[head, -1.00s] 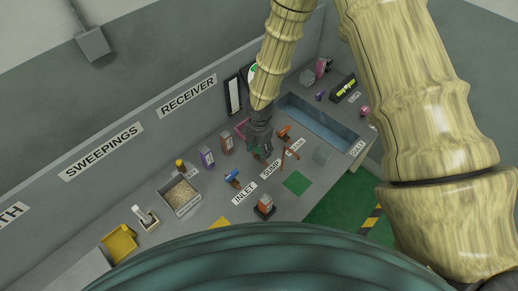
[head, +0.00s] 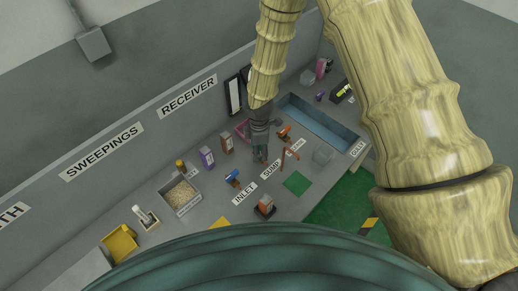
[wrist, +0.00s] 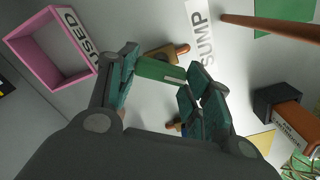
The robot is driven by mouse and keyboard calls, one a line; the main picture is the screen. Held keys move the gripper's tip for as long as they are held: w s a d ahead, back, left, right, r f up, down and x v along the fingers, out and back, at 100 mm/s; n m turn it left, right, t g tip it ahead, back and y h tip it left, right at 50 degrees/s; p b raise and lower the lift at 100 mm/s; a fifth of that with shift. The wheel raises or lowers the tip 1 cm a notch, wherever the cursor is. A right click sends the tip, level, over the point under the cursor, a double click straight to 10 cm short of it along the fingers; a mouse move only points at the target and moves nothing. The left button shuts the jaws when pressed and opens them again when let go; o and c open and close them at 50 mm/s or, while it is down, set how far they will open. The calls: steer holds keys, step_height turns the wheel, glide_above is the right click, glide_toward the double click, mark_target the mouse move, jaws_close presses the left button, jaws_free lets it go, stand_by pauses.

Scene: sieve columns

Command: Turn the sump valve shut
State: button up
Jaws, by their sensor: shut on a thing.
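My gripper (head: 260,159) is low over the bench, beside the SUMP label (head: 271,168). In the wrist view, my gripper (wrist: 161,70) is shut on the green lever (wrist: 160,71) of the sump valve, with one finger at each end of the visible bar. The valve's brass-coloured body (wrist: 158,54) shows just beyond the lever, partly hidden by it. The SUMP label (wrist: 202,32) lies flat beside it. In the head view my gripper hides the valve and its lever.
A blue-handled valve (head: 232,175) stands to the left, an orange-handled one (head: 284,133) to the right. A brown rod (wrist: 270,27) and a dark-based orange block (wrist: 288,117) stand near. A pink frame (wrist: 37,61) is at left. A blue basin (head: 320,124) lies behind.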

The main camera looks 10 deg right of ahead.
steer(key=m, duration=0.5)
steer(key=shift+w+m, duration=0.15)
steer(key=shift+m, duration=0.15)
steer(key=m, duration=0.4)
steer(key=shift+d+m, duration=0.1)
steer(key=shift+m, duration=0.2)
steer(key=shift+w, duration=0.1)
steer(key=o, duration=1)
step_height(320, 180, up, 12)
stand_by(0.4)
stand_by(0.4)
